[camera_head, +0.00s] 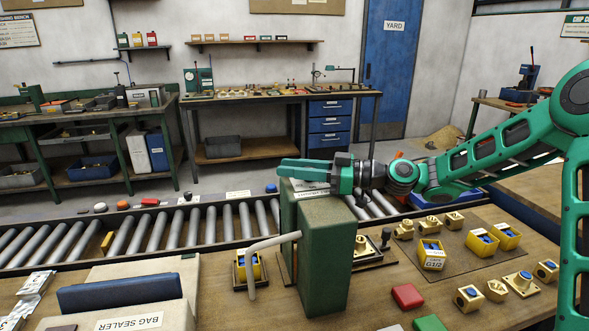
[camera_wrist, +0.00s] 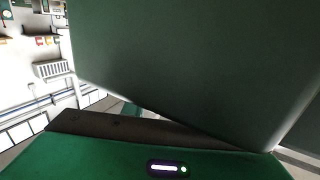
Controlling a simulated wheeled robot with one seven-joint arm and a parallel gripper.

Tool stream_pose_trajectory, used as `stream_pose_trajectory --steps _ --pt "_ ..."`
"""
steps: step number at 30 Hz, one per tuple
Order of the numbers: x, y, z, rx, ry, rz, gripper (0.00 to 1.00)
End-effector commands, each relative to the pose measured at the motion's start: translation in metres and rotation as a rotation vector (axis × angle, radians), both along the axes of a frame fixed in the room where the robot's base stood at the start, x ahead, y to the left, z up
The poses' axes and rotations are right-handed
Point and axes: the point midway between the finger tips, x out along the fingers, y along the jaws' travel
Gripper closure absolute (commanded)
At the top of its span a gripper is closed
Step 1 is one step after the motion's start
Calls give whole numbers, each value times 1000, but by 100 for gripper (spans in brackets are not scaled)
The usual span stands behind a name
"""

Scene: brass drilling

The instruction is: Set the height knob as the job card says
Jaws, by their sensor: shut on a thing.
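A green machine with two upright blocks (camera_head: 330,260) and a pale bent handle (camera_head: 272,241) stands by the roller conveyor. My gripper (camera_head: 284,169) reaches in from the right, level, at the machine's top edge. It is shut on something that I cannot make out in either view. A white label (camera_head: 312,187), partly covered and unreadable, shows just under the fingers. I cannot pick out the height knob or its setting. In the wrist view a large dark green surface (camera_wrist: 190,60) fills most of the picture and hides the grip. I cannot tell which sign is the job card.
A yellow-sided part (camera_head: 241,267) sits under the handle. The bag sealer (camera_head: 130,308) stands front left. Brass parts and yellow bins (camera_head: 432,254) lie on a mat at right. Red (camera_head: 407,296) and green (camera_head: 430,323) blocks lie in front. The roller conveyor (camera_head: 150,232) runs behind.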

Motion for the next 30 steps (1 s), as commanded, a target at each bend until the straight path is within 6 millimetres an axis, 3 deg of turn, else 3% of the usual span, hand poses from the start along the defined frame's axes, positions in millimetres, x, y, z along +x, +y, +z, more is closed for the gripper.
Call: stream_pose_trajectory --steps 14,15,17,30 --pt "2 -2 1 0 -8 61 97" --pt "2 -3 2 0 -8 60 72" --pt "2 -2 1 0 -7 61 58" --pt "-1 -10 0 -1 -4 65 56"
